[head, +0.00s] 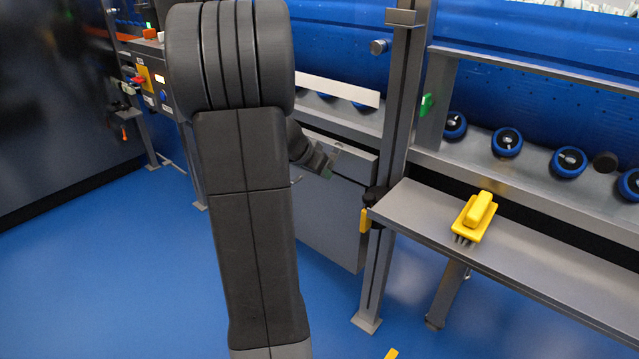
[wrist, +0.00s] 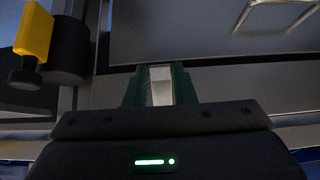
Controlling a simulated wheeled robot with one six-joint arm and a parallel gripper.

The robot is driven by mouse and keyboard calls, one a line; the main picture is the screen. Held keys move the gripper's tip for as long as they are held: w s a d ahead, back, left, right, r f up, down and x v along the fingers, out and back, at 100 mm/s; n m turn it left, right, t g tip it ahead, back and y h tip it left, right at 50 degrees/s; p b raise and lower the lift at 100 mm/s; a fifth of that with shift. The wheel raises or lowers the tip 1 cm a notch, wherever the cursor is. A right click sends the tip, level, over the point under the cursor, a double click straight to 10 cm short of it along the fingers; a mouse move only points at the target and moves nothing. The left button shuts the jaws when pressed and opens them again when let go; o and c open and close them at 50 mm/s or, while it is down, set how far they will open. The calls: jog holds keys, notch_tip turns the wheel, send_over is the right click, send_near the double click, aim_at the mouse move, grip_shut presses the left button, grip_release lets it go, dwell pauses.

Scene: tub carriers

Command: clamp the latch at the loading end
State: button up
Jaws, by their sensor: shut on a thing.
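A latch (head: 365,220) with a yellow lever and black hub sits on the metal post, just right of a grey panel (head: 330,222). In the wrist view the yellow lever (wrist: 34,30) is at the upper left, beside its round black hub, with a black knob below. My gripper (head: 326,163) is in front of the grey panel's upper part, left of the latch and apart from it. In the wrist view my gripper's green fingers (wrist: 160,84) are shut on a pale metal strip (wrist: 161,86). How the strip joins the panel cannot be told.
A steel shelf (head: 520,260) juts out at right with a yellow brush (head: 474,218) on it. Blue rollers (head: 507,142) line the rail behind. A control box (head: 150,85) stands at left. The blue floor (head: 100,260) is clear at left. My arm hides part of the middle.

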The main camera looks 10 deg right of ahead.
jog(key=shift+w+d+f+t+h+b, duration=0.25)
jog(key=shift+f+t+h+b, duration=0.25)
jog(key=shift+t+h+b, duration=0.3)
jog(key=shift+w+d+f+t+h+b, duration=0.15)
jog(key=shift+d+f+t+h+b, duration=0.1)
jog(key=shift+f+t+h+b, duration=0.5)
jog(key=shift+w+d+f+t+h+b, duration=0.25)
jog(key=shift+t+h+b, duration=0.3)
jog(key=shift+h+b, duration=0.45)
jog(key=shift+f+h, duration=0.1)
jog(key=shift+h, duration=0.15)
jog(key=o, duration=1)
jog(key=p+v, duration=0.2)
jog(key=v, duration=1.1)
jog(key=shift+s+a, duration=0.2)
jog(key=shift+s, duration=0.1)
